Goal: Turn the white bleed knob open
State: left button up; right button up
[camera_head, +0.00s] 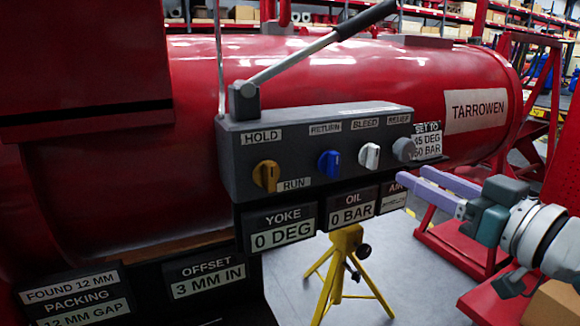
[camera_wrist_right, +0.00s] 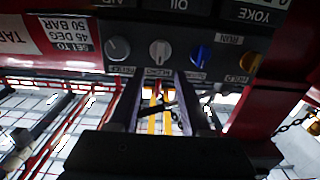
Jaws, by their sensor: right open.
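The white bleed knob (camera_head: 369,156) sits on the front of the grey control block (camera_head: 240,150), below the BLEED label. It also shows in the right wrist view (camera_wrist_right: 160,50), where the block appears upside down. My right gripper (camera_head: 410,178) is open, with lilac fingers pointing left, below and to the right of the knob. In the right wrist view its two fingers (camera_wrist_right: 158,80) are apart with nothing between them, and the white knob lies just beyond the tips. I see no contact. My left gripper is not in view.
A grey knob (camera_head: 404,149) is right of the white one; a blue knob (camera_head: 329,163) and a yellow knob (camera_head: 266,175) are left. A lever (camera_head: 320,43) rises above the block. Gauge plates (camera_head: 280,229) hang below. A yellow stand (camera_head: 345,262) is on the floor.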

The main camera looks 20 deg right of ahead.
aim_at(376, 157)
jog(key=w, duration=0.3)
jog(key=w+b, duration=0.1)
jog(key=w, duration=0.1)
jog(key=w+b, duration=0.1)
jog(key=w, duration=0.2)
jog(key=shift+w+a, duration=0.35)
jog(key=shift+a, duration=0.05)
grip_shut()
